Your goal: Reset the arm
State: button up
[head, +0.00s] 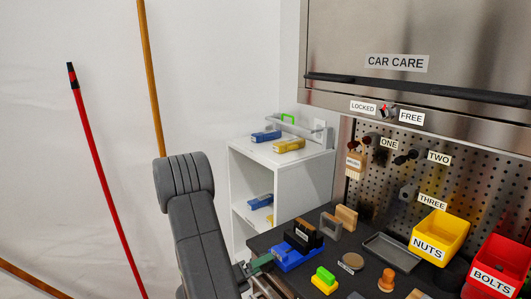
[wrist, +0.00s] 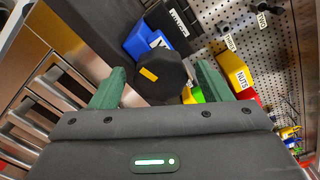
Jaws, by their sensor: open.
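My arm (head: 205,240) rises from the bottom of the head view, its rounded grey joint in front of the white wall. My gripper shows at the near left edge of the dark bench, partly cut off by the frame; one green finger (head: 262,262) is visible there. In the wrist view my gripper (wrist: 160,85) is open, its two green fingers wide apart. A dark, many-sided object with a yellow mark (wrist: 160,78) appears between the fingers; I cannot tell its distance. No held object shows.
The dark bench carries a blue bin (head: 293,256), a grey tray (head: 392,252), a yellow NUTS bin (head: 440,236) and a red BOLTS bin (head: 494,268). A pegboard (head: 395,160) stands behind. A white shelf (head: 243,178) is left of it. Steel drawer handles (wrist: 50,115) show in the wrist view.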

jog(key=shift+w+d, duration=0.3)
jog(key=shift+d, duration=0.1)
jog(key=shift+s+a, duration=0.1)
